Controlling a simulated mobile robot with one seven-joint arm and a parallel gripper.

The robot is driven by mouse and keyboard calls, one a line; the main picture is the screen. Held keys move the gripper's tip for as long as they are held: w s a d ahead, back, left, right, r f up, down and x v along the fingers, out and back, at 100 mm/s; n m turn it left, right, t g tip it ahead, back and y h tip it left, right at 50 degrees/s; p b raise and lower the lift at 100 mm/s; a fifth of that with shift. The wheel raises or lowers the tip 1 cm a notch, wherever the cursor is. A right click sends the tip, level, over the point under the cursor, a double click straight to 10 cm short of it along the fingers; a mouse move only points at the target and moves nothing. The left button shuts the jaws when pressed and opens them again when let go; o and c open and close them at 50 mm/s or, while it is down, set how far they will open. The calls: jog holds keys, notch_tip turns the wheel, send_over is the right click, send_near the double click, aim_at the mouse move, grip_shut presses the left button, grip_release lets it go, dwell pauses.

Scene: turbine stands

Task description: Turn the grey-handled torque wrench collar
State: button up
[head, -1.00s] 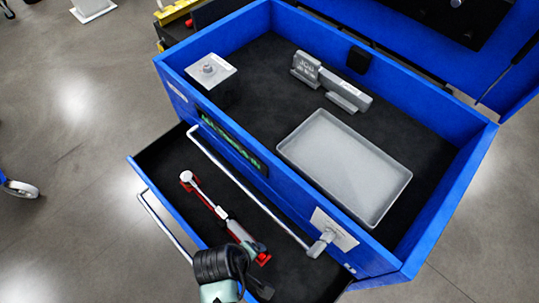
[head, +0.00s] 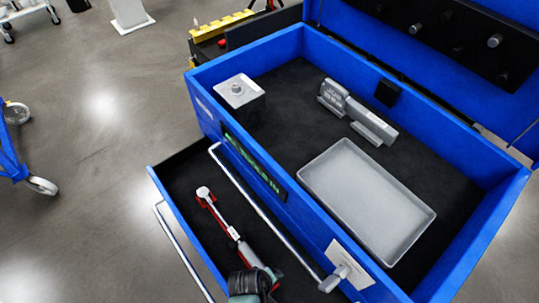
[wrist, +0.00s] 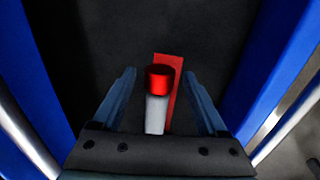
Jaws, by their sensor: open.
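The torque wrench (head: 226,224) lies in the open lower drawer, with a round pale head at its far end, red along its shaft and a grey handle toward me. My gripper is at the bottom of the head view, over the handle end, and hides part of it. In the wrist view, my gripper (wrist: 159,76) is open, with one finger on each side of a red cylindrical collar and a pale grey handle (wrist: 155,115). I see gaps between the fingers and the collar. A red strip (wrist: 172,88) lies behind the collar.
The blue drawer (head: 164,190) has a silver bar handle in front. The blue chest above holds a grey tray (head: 367,200), a grey labelled block device (head: 357,113) and a square grey-topped block (head: 239,91). A silver bar (head: 262,213) runs along the chest front.

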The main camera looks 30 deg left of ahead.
grip_shut()
dwell(0.4)
jog(key=t+b, duration=0.1)
jog(key=f+t+h+b, duration=0.1)
jog(key=t+b, duration=0.1)
jog(key=shift+s, duration=0.35)
jog(key=shift+a+t+h+b, duration=0.1)
jog(key=shift+t+h+b, duration=0.3)
jog(key=shift+t+b, duration=0.7)
jog(key=shift+s+r+b, duration=0.1)
jog(key=shift+b, duration=0.4)
jog(key=shift+r, duration=0.1)
